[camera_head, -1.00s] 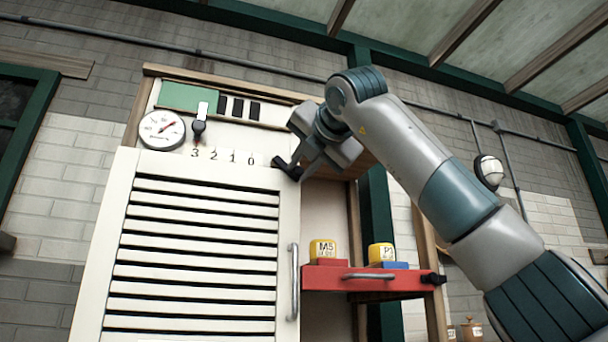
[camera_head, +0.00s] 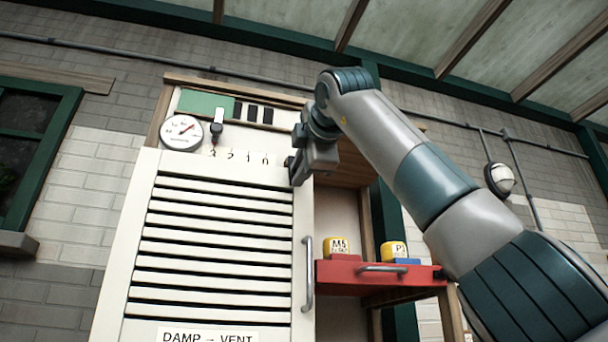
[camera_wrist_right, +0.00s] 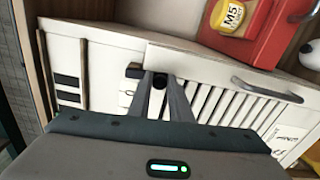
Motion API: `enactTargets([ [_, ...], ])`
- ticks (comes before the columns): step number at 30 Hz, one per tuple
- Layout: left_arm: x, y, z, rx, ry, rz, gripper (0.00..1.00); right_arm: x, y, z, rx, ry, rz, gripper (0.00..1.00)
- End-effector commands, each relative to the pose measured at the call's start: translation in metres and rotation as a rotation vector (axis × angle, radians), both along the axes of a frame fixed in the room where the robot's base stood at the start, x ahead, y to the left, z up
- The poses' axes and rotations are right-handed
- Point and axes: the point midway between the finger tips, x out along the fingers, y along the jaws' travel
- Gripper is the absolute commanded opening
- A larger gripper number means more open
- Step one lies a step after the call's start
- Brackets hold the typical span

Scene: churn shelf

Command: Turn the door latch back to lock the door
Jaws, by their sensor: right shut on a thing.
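The white louvred door (camera_head: 215,250) stands in the wooden cabinet, with its upright metal handle (camera_head: 308,272) on the right. The small black door latch (camera_head: 289,161) is at the door's top right corner, mostly hidden by my right gripper (camera_head: 298,180) in the head view. In the right wrist view, the latch (camera_wrist_right: 158,80) shows as a dark knob between the fingertips of my right gripper (camera_wrist_right: 163,88), with a short black bar just left of it. The fingers are shut on the latch. My left gripper is not in view.
A red shelf drawer (camera_head: 375,273) with a metal handle projects right of the door, holding yellow M5 (camera_head: 337,246) and P-marked (camera_head: 394,250) blocks. A round gauge (camera_head: 181,132) and a black-and-white lever (camera_head: 217,125) sit above the door.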

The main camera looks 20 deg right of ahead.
Motion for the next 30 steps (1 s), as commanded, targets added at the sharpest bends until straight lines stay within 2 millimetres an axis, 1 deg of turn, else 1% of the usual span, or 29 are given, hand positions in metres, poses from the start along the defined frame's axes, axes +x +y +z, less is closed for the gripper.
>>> enactTargets([
  [3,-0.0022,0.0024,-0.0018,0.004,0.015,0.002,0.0,0.0,0.0023,-0.002,0.051,0.005,0.0,0.0],
  [9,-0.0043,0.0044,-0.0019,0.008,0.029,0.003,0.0,-0.0002,0.0047,-0.0016,0.094,0.006,0.0,0.0],
  [20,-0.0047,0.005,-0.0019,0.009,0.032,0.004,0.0,0.0001,0.0049,-0.0016,0.099,0.007,0.0,0.0],
  [21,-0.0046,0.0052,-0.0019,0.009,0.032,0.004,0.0,0.0001,0.0049,-0.0016,0.099,0.007,0.0,0.21],
  [23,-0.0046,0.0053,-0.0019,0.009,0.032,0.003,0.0,0.0001,0.005,-0.0015,0.099,0.006,0.001,0.35],
  [24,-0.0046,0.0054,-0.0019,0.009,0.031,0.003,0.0,0.0001,0.0049,-0.0015,0.099,0.006,0.001,0.36],
  [30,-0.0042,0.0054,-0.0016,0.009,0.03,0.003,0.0,-0.0002,0.0048,-0.001,0.099,0.005,0.0,0.36],
])
